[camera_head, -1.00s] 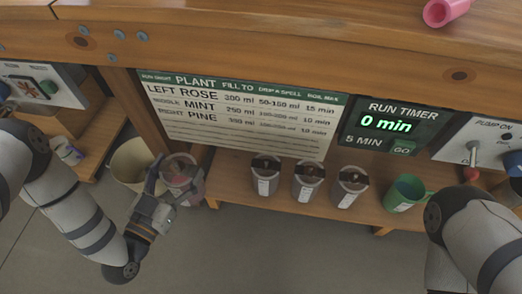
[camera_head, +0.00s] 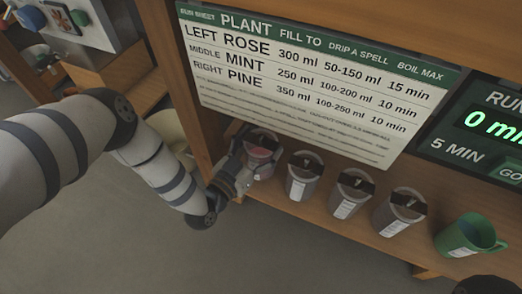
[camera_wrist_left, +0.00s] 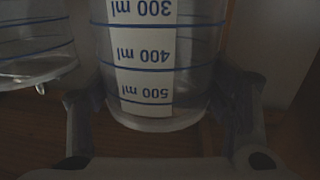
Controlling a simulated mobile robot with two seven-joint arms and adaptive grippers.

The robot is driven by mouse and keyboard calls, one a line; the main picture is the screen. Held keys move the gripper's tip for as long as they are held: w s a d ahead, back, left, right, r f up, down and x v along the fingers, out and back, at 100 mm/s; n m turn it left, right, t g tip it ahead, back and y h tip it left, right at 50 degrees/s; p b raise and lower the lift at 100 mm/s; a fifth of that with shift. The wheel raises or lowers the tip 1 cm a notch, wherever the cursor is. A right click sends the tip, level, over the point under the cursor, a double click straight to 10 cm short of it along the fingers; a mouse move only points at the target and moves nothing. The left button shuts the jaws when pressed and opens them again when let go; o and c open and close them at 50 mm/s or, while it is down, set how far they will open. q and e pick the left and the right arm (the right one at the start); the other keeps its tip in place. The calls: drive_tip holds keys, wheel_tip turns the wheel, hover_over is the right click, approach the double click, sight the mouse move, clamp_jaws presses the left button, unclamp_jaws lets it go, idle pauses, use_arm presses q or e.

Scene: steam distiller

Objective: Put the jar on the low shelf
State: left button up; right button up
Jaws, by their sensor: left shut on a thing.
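A clear jar (camera_head: 263,149) with a faint reddish tint stands at the left end of the low wooden shelf (camera_head: 330,222), under the run sheet board. My left gripper (camera_head: 240,170) is shut on it from the front left. In the left wrist view the jar (camera_wrist_left: 150,75) sits between the two fingers (camera_wrist_left: 165,110), with blue lines and an upside-down millilitre scale. It looks upright and is at or just above the shelf; I cannot tell whether its base touches.
Three grey jars with dark bands and white labels (camera_head: 304,178) (camera_head: 350,195) (camera_head: 398,213) stand in a row to the right, then a green mug (camera_head: 468,237). A wooden post (camera_head: 180,85) and a pale bin (camera_head: 172,130) are at the left. A second clear vessel (camera_wrist_left: 35,40) is close beside the held jar.

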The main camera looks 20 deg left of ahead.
use_arm(q)
wheel_tip(320, 180, down, 2)
drive_tip(key=shift+r, duration=0.2)
drive_tip(key=shift+f, duration=0.2)
drive_tip(key=o, duration=1.9)
drive_tip(key=shift+s, duration=0.1)
use_arm(e)
drive_tip(key=shift+a+f, duration=0.1)
drive_tip(key=shift+f, duration=0.4)
use_arm(q)
drive_tip(key=shift+o, duration=0.2)
drive_tip(key=shift+r, duration=0.25)
drive_tip(key=p+v, duration=0.3)
drive_tip(key=v, duration=0.9)
use_arm(e)
drive_tip(key=r, duration=0.1)
drive_tip(key=w+r, duration=0.1)
drive_tip(key=shift+r+t, duration=0.3)
drive_tip(key=shift+r, duration=0.1)
